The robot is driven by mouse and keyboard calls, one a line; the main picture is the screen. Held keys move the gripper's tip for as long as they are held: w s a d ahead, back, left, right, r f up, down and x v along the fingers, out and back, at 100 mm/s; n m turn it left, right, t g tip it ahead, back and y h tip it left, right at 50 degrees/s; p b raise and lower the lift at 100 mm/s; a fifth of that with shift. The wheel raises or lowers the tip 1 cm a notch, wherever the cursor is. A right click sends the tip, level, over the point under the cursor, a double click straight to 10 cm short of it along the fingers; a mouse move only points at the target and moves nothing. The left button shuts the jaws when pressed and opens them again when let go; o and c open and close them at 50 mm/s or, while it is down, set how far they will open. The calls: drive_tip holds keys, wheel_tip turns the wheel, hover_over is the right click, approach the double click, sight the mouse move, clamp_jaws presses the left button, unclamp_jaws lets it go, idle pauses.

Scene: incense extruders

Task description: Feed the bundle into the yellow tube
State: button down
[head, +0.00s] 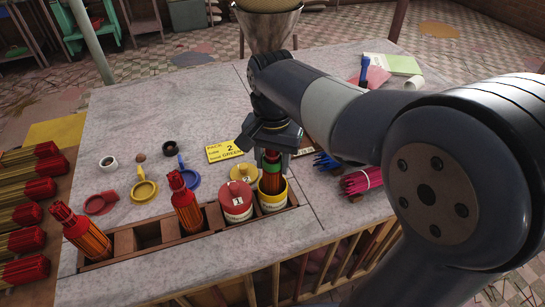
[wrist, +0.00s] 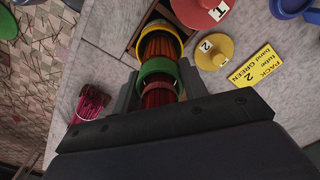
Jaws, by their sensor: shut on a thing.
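My gripper (head: 272,150) is shut on a bundle of reddish-brown sticks with a green band (head: 271,157). The bundle stands roughly upright over the yellow tube (head: 272,202), which sits in the wooden rack. In the wrist view the bundle's lower sticks (wrist: 160,46) pass inside the yellow tube's rim (wrist: 178,42). The green band (wrist: 157,67) is outside the rim, near my fingertips (wrist: 158,92). How deep the sticks reach is hidden. A yellow cap marked 2 (head: 243,173) lies on the table behind the tubes.
A red-capped tube marked 1 (head: 236,204) stands left of the yellow tube. Two red-topped bundles (head: 186,208) (head: 82,235) lean in the rack (head: 160,241). A yellow card (head: 223,150) reads pack tube 2, band green. Pink sticks (head: 361,181) lie at right.

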sight(272, 181)
drive_tip(key=shift+f+b, duration=1.6)
drive_tip(key=shift+f, duration=1)
drive_tip(key=c, duration=0.7)
unclamp_jaws()
drive_tip(key=shift+r, duration=0.1)
wheel_tip(272, 181, up, 8)
drive_tip(key=p, duration=0.7)
drive_tip(key=shift+p, duration=0.4)
wheel_tip(272, 181, down, 8)
drive_tip(key=b, duration=0.7)
drive_tip(key=shift+b, duration=0.35)
